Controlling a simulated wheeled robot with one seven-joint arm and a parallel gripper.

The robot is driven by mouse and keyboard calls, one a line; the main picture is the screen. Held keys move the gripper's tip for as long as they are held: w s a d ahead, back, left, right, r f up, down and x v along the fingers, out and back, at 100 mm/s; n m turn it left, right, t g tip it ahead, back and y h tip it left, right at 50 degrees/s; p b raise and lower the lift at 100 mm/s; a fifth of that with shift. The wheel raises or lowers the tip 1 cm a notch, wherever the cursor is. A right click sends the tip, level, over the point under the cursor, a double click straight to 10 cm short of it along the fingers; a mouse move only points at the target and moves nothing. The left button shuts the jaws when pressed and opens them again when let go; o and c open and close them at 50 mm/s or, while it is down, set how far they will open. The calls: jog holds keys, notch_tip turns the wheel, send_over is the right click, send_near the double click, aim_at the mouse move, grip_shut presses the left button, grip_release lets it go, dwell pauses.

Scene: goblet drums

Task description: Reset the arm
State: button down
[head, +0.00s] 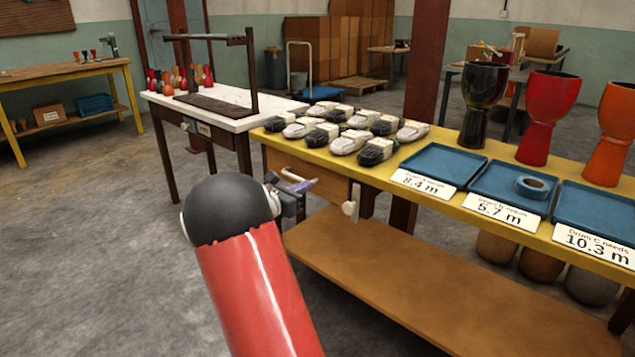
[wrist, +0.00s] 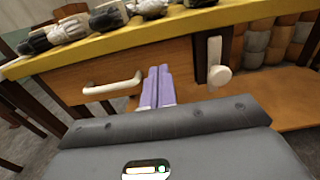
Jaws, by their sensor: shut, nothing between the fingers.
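My gripper (head: 302,186) is at the front of the yellow table (head: 258,133), near a wooden drawer front (head: 330,187). Its two lilac fingers (wrist: 157,86) are together with nothing between them. In the wrist view they point at the drawer front, to the right of its pale handle (wrist: 112,86) and apart from it as far as I can tell. My red arm with a black joint reaches up from the bottom of the head view.
Several black and white bundles (head: 358,142) lie on the table, left of three blue trays (head: 440,162) with length labels. The middle tray holds a blue roll (head: 533,186). Three goblet drums (head: 545,110) stand behind. A pale knob (wrist: 217,74) hangs right of the drawer. Open floor lies left.

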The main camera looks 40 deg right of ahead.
jog(key=a, duration=0.5)
jog(key=shift+s, duration=0.2)
jog(key=s+a+m+t+y, duration=0.2)
jog(key=s+a+m+y, duration=0.7)
jog(key=s+a, duration=0.4)
jog(key=s+a+m+t+y, duration=0.2)
jog(key=s+a+m+y, duration=0.7)
jog(key=a, duration=1)
jog(key=s, duration=0.4)
jog(key=shift+s+a+m, duration=0.35)
jog(key=shift+a+m, duration=0.05)
jog(key=shift+f, duration=0.1)
